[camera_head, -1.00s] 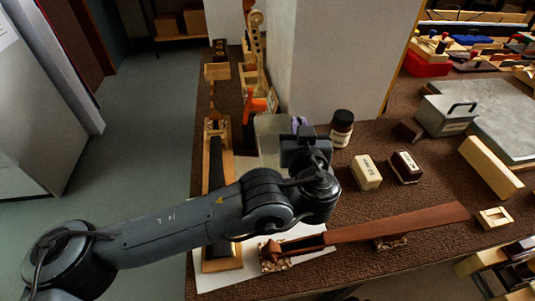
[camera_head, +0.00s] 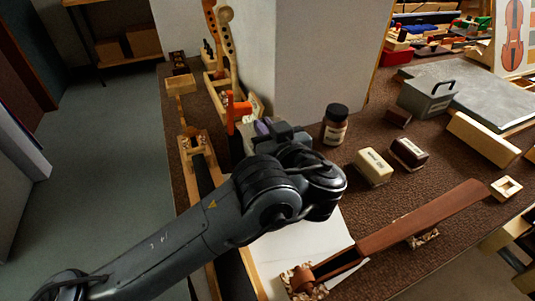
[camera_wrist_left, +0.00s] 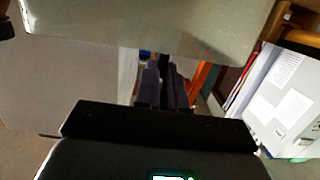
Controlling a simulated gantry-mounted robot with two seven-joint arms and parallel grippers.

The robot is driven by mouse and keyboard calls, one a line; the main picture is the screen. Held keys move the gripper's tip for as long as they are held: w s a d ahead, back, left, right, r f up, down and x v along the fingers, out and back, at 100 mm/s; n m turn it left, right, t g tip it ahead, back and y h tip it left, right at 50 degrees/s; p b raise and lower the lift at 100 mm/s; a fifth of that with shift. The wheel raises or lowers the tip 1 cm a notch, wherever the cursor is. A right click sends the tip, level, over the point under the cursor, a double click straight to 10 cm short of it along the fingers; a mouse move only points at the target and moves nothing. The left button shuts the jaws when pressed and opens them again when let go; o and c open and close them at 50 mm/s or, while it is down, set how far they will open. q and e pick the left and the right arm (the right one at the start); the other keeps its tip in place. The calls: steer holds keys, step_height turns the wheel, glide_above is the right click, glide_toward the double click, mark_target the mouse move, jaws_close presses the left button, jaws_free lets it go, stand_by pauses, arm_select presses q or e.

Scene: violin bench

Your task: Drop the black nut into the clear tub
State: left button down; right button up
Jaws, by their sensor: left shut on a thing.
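My left arm comes in from the left in the head view, and its wrist hangs over the bench. My left gripper (camera_wrist_left: 163,88) shows its grey-purple fingers in the left wrist view, closed on a small black piece (camera_wrist_left: 164,63) that fits the black nut. The nut is mostly hidden by the fingers. In the head view the fingers are largely hidden behind the wrist, with a purple part (camera_head: 263,127) showing. I cannot make out the clear tub in either view. My right gripper is not in view.
A brown bottle (camera_head: 335,125), a cream block (camera_head: 373,167) and a dark block (camera_head: 409,153) stand right of the wrist. A brown fingerboard (camera_head: 424,219) lies in front on supports. An orange clamp (camera_head: 235,110) stands behind the arm. Open bench surface lies between.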

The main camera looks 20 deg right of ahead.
arm_select(q)
step_height(320, 180, down, 2)
steer(key=shift+d+b, duration=0.1)
steer(key=shift+b, duration=0.2)
steer(key=shift+f, duration=0.1)
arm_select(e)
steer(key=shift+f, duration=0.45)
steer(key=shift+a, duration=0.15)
arm_select(q)
steer(key=c, duration=1.1)
jaws_free()
steer(key=shift+c, duration=0.2)
